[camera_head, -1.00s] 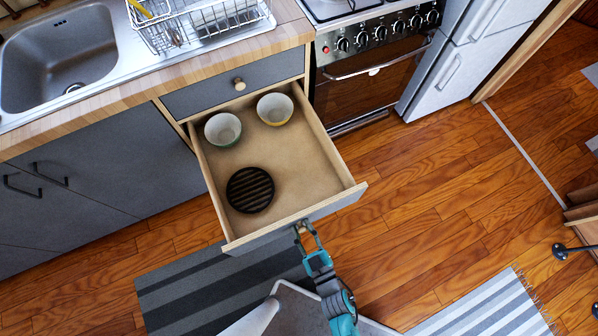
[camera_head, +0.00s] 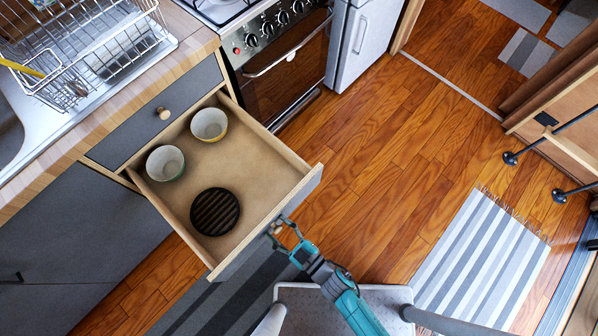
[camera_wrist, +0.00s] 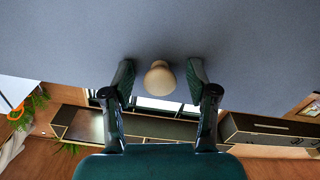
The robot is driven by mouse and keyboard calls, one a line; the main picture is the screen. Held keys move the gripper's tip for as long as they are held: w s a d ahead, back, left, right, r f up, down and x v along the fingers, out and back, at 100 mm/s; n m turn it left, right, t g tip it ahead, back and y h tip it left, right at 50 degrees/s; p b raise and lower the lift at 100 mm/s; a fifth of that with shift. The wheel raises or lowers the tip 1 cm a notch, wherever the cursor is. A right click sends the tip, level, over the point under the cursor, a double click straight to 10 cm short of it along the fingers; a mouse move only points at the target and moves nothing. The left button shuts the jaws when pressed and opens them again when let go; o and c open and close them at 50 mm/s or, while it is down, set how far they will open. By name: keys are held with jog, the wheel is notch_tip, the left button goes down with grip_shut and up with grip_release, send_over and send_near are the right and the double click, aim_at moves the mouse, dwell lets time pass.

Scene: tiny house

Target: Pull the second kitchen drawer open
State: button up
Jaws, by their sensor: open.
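The second kitchen drawer (camera_head: 262,243) is pulled far out below the closed top drawer (camera_head: 150,122). Two bowls, one green outside (camera_head: 165,163) and one yellow (camera_head: 209,124), and a round black slatted trivet (camera_head: 215,211) lie inside it. My gripper (camera_head: 280,230) is at the drawer's front face. In the wrist view the round wooden knob (camera_wrist: 160,78) sits between the two fingers of my gripper (camera_wrist: 160,82). The fingers are spread, with a gap on each side of the knob.
The oven (camera_head: 285,65) and fridge (camera_head: 350,45) stand to the right of the drawer. A striped rug (camera_head: 475,265) lies on the wooden floor at right, and a dark striped mat (camera_head: 225,300) lies below the drawer. Open floor (camera_head: 390,150) lies right of the drawer.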

jog(key=v, duration=1.1)
jog(key=shift+s+d, duration=0.15)
jog(key=shift+d, duration=0.1)
dwell(0.6)
jog(key=shift+s+d, duration=0.1)
jog(key=shift+s, duration=0.15)
dwell(0.6)
jog(key=s+d+r+m+t+h, duration=0.1)
jog(key=d+r+m+h, duration=0.3)
jog(key=r, duration=0.4)
jog(key=s+d+r+m+t+h, duration=0.1)
jog(key=s+d+r+m+h, duration=0.2)
jog(key=r, duration=0.5)
jog(key=s+d+r+m+t+h, duration=0.1)
jog(key=d+r+m+h, duration=0.5)
jog(key=d+r, duration=0.2)
jog(key=shift+s+d+r+h, duration=0.4)
